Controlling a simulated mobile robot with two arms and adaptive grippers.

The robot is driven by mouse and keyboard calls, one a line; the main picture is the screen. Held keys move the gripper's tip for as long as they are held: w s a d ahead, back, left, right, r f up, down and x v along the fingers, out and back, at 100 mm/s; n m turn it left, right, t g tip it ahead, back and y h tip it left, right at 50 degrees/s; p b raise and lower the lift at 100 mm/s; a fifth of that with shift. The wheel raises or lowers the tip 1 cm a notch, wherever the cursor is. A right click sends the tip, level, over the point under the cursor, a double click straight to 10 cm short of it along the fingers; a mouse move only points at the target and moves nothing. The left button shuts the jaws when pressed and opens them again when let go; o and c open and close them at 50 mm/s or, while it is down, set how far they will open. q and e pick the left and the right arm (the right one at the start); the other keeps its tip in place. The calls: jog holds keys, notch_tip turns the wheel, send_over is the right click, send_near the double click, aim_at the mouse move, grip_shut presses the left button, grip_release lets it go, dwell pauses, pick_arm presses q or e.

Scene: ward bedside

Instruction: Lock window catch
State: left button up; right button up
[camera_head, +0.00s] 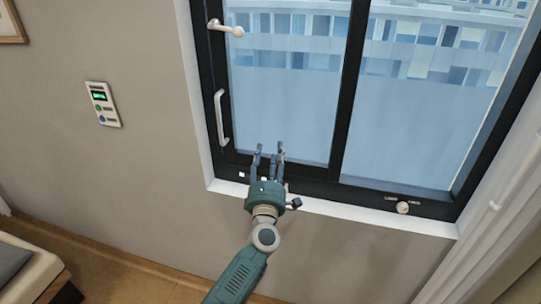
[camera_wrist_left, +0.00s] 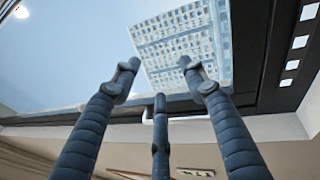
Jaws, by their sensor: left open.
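The window (camera_head: 290,105) has a dark frame with two panes. A white lever catch (camera_head: 225,28) sticks out to the right from the upper part of its left stile. A long white vertical handle (camera_head: 221,118) is lower on the same stile. My left gripper (camera_head: 268,150) is open and empty in front of the bottom rail, right of and below the vertical handle. Its three spread fingers (camera_wrist_left: 160,90) fill the left wrist view. My right gripper is out of view.
A white sill (camera_head: 340,210) runs under the window. A wall panel (camera_head: 103,104) with a green display is at left. A bed corner (camera_head: 30,270) is at lower left, and a pale curtain (camera_head: 490,205) hangs at right. The wall below the sill is bare.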

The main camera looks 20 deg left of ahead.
pick_arm(q)
jog(key=shift+r, duration=0.1)
grip_shut()
jog(key=w+a+r+m+t+h+b, duration=0.1)
jog(key=a+r+m+t+h, duration=0.15)
jog(key=r+m, duration=0.65)
jog(key=a+r+m+t+h+b, duration=0.15)
jog(key=a+r+m, duration=0.3)
jog(key=r, duration=0.75)
jog(key=s+a+r+m+h+b, duration=0.1)
jog(key=s+a+r+m+h, duration=0.35)
jog(key=r+m, duration=0.75)
notch_tip(320, 180, up, 5)
jog(key=y+p, duration=0.2)
jog(key=p, duration=0.2)
send_over(226, 28)
jog(key=s+d, duration=0.2)
jog(key=s, duration=0.2)
jog(key=shift+m+g+h, duration=0.25)
jog(key=shift+m+g, duration=0.05)
jog(key=shift+m, duration=0.15)
jog(key=shift+w+a+f, duration=0.2)
jog(key=shift+w+f, duration=0.05)
jog(key=shift+f, duration=0.4)
jog(key=shift+w+a+f, duration=0.15)
jog(key=shift+w+f, duration=0.1)
jog(key=shift+f, duration=0.4)
jog(key=shift+w+a+f, duration=0.2)
jog(key=shift+w+f, duration=0.05)
jog(key=shift+f, duration=0.4)
